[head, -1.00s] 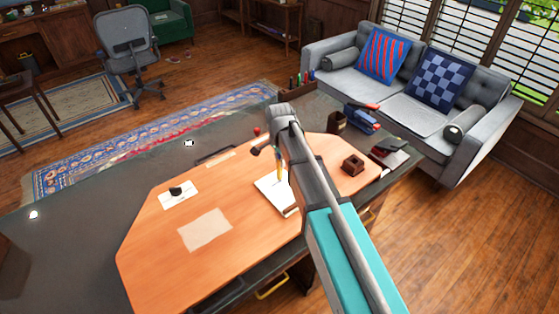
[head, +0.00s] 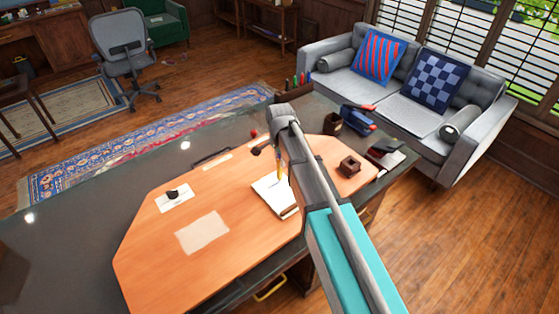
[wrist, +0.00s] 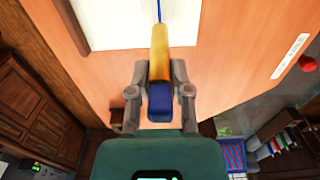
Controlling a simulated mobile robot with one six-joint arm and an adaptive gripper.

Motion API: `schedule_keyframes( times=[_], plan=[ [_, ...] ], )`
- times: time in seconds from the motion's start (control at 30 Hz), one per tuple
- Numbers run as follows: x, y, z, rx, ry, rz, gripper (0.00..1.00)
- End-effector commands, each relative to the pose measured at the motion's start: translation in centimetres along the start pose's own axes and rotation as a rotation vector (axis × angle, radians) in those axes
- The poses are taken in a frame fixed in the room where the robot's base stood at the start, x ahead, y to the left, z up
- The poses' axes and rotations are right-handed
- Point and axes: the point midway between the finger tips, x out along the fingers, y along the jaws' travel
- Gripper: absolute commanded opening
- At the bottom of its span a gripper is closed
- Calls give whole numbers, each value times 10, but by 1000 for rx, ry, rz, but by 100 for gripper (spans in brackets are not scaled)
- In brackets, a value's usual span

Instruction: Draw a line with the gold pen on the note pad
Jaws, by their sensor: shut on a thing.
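My gripper (wrist: 159,85) is shut on the gold pen (wrist: 160,52), which has a gold body and a dark blue end towards the wrist camera. The pen points away from the camera to the white note pad (wrist: 104,22). A thin blue line (wrist: 159,10) shows on the pad at the pen's far end. In the head view the note pad (head: 268,195) lies on the orange desk top, partly hidden behind my arm. The pen (head: 279,168) shows there only as a small gold strip beside the arm, and its tip contact cannot be told.
The orange desk top (head: 150,250) holds a blank sheet (head: 202,232), a white card with a dark object (head: 173,196) and a small brown box (head: 349,166). A stapler (head: 386,156), a blue object (head: 358,121) and a pen rack (head: 298,82) stand along the dark desk's right and far sides.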

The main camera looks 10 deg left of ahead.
Motion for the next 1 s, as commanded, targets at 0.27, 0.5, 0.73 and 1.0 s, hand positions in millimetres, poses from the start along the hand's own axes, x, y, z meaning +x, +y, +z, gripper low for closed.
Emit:
schedule_keyframes(
  times=[0.27,0.5,0.73,1.0],
  plan=[
    [-6,0,0,0,0,0,0],
    [-20,0,0,0,0,0,0],
    [-33,0,0,0,0,0,0],
    [-48,0,0,0,0,0,0]
  ],
)
